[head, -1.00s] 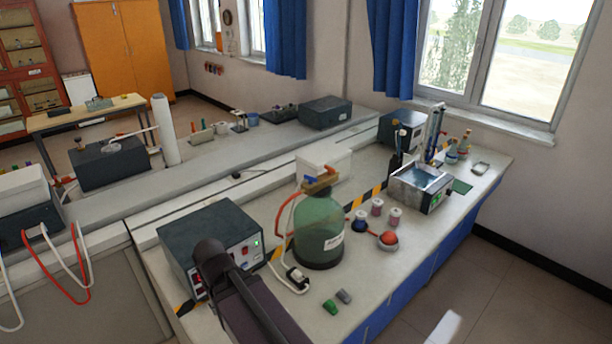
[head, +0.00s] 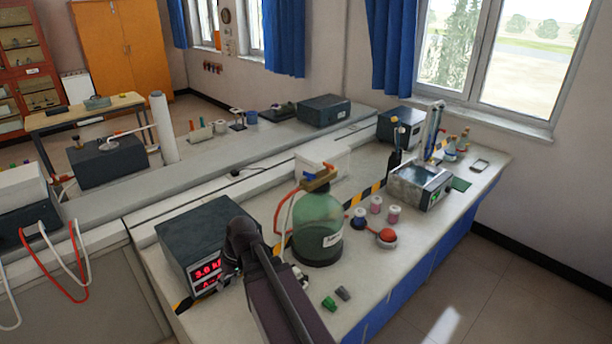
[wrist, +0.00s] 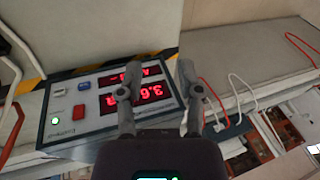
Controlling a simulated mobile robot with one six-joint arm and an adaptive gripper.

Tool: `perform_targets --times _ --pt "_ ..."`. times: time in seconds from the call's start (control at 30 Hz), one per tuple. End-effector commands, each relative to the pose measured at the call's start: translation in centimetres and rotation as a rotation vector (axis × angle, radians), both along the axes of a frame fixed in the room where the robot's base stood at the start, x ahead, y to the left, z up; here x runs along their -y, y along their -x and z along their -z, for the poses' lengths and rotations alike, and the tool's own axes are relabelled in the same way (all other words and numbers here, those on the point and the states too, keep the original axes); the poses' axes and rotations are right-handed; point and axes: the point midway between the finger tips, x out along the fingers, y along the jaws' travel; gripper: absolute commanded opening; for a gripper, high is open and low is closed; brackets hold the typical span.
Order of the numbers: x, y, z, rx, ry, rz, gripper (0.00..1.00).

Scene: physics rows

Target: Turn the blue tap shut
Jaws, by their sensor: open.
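The green bottle (head: 318,232) stands upright on the bench, with a brown block (head: 319,183) on its top. A small blue tap (head: 307,175) sits on the left part of that block, beside a red-orange handle (head: 329,166). The tap is too small to tell how it is turned. My gripper shows in the wrist view (wrist: 155,80), open and empty, its two fingers in front of the power supply's display. In the head view my arm is left of and nearer than the bottle, and my gripper is mostly hidden. The tap is not in the wrist view.
The dark power supply (head: 203,238) with lit red digits stands close to my gripper. A red tube (head: 279,212) hangs beside the bottle. A red ball (head: 387,235) and small jars (head: 376,204) stand right of it. Green and grey pieces lie in front.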

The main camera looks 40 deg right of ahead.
Motion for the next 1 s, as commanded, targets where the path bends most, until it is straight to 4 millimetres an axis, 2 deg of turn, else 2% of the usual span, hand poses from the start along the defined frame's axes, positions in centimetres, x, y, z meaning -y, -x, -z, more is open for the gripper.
perform_targets --times 0.03,0.3,0.57,0.8,1.0 --pt "1.1 -0.8 0.0 0.028 -0.033 -0.004 0.47" --pt "6.4 -3.7 -1.4 0.23 -0.191 -0.046 0.47" --pt "12.9 -5.7 -3.6 0.472 -0.285 -0.062 0.47" --pt "20.1 -6.5 -6.1 0.724 -0.312 -0.054 0.47" --pt "26.9 -6.0 -8.4 0.945 -0.287 -0.03 0.47"
